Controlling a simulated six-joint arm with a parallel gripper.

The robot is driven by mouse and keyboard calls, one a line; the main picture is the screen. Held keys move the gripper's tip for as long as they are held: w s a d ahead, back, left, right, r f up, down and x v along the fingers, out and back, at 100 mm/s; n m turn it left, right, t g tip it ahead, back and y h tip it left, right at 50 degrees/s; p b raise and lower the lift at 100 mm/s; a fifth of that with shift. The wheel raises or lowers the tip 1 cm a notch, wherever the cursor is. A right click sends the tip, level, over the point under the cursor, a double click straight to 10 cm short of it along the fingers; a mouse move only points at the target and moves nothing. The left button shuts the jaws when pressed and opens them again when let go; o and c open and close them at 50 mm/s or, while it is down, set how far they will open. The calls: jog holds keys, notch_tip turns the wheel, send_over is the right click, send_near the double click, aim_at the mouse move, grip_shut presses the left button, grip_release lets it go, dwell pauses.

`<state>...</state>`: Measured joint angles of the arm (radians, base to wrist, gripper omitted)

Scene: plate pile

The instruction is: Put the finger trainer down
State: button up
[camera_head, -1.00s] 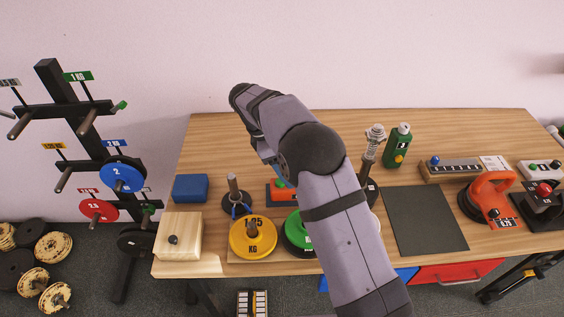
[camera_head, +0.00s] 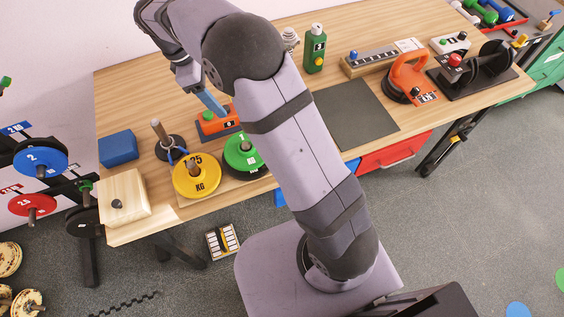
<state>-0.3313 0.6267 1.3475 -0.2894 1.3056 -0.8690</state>
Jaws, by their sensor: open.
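A small orange-red device with a dark label and a blue edge (camera_head: 221,123) sits on the table between the dark peg stand and the green plate. It may be the finger trainer; I cannot tell for sure. My gripper (camera_head: 212,103) is open, pointing down just above and behind this device. A blue finger shows, and the rest is hidden by my arm. I cannot tell whether the finger touches the device. I see nothing held in the jaws.
Near the device are a peg stand (camera_head: 161,134), yellow plate (camera_head: 197,184), green plate (camera_head: 242,163), blue block (camera_head: 118,148) and wooden box (camera_head: 126,207). A bare dark mat (camera_head: 350,113) lies right of my arm. An orange suction lifter (camera_head: 407,75) and green bottle (camera_head: 315,50) stand farther right.

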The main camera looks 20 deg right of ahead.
jog(key=s+d+m, duration=0.2)
jog(key=s, duration=0.1)
jog(key=s+d+m+y, duration=0.1)
jog(key=s+d+m, duration=0.1)
jog(key=s, duration=0.2)
jog(key=s+d+f+m+y, duration=0.1)
jog(key=s+d+m, duration=0.1)
jog(key=s, duration=0.1)
jog(key=shift+s+m, duration=0.2)
jog(key=shift+m, duration=0.2)
jog(key=s+d+f+m, duration=0.1)
jog(key=s+f+m, duration=0.1)
jog(key=s+m, duration=0.2)
jog(key=s+d+f+m+y, duration=0.1)
jog(key=s+m, duration=0.3)
jog(key=s, duration=0.5)
jog(key=shift+s+d+f+y, duration=0.3)
jog(key=shift+s+f, duration=0.1)
jog(key=shift+f, duration=0.15)
